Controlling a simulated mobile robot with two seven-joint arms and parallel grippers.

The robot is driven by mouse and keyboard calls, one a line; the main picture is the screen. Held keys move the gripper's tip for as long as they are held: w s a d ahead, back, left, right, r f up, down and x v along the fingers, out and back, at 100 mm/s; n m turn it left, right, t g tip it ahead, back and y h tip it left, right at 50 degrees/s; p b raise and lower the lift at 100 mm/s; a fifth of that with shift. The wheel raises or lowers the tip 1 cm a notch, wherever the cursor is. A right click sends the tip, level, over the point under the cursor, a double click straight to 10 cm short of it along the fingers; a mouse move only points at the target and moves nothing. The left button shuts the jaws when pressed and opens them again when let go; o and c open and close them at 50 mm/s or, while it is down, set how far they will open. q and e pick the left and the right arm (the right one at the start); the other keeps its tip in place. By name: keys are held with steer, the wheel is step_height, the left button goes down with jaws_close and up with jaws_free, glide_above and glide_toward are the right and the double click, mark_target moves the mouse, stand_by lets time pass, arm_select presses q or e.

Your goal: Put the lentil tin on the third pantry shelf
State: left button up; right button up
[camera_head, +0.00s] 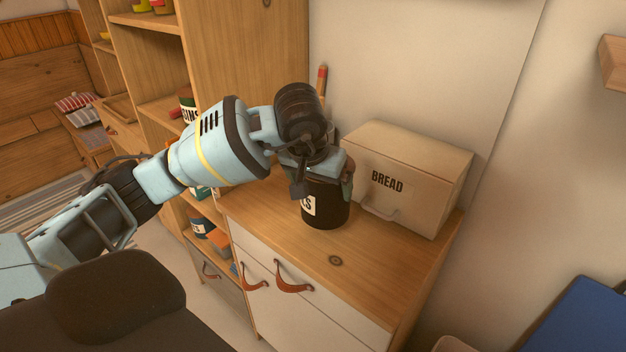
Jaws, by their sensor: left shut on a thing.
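A dark cylindrical tin (330,213) stands upright at the cabinet's wooden top, in front of the bread box. Its pale label is partly hidden; only its last letters, which look like "LS", show. My left gripper (324,176) comes down over the tin from above and is shut on it. Whether the tin's base touches the wood or hangs just above it, I cannot tell. The tall wooden pantry (242,60) stands to the left, with several shelves holding goods. My left arm hides part of its shelves. My right gripper is not in view.
A cream bread box (420,185) stands close to the right of the tin, against the wall. The cabinet top (375,262) is bare in front. The cabinet has leather pulls (292,278). A tin marked "INS" (187,105) stands on a pantry shelf.

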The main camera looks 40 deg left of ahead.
arm_select(q)
steer(key=w+a, duration=0.4)
steer(key=shift+w+a+f, duration=0.25)
steer(key=shift+a+f, duration=0.1)
steer(key=shift+f+p, duration=0.35)
steer(key=shift+f, duration=1.2)
steer(key=shift+f, duration=0.2)
steer(key=o, duration=1.7)
steer(key=shift+s+r, duration=0.15)
steer(key=shift+r, duration=0.25)
steer(key=v, duration=1.1)
steer(key=shift+d+r, duration=0.1)
steer(key=shift+r, duration=0.05)
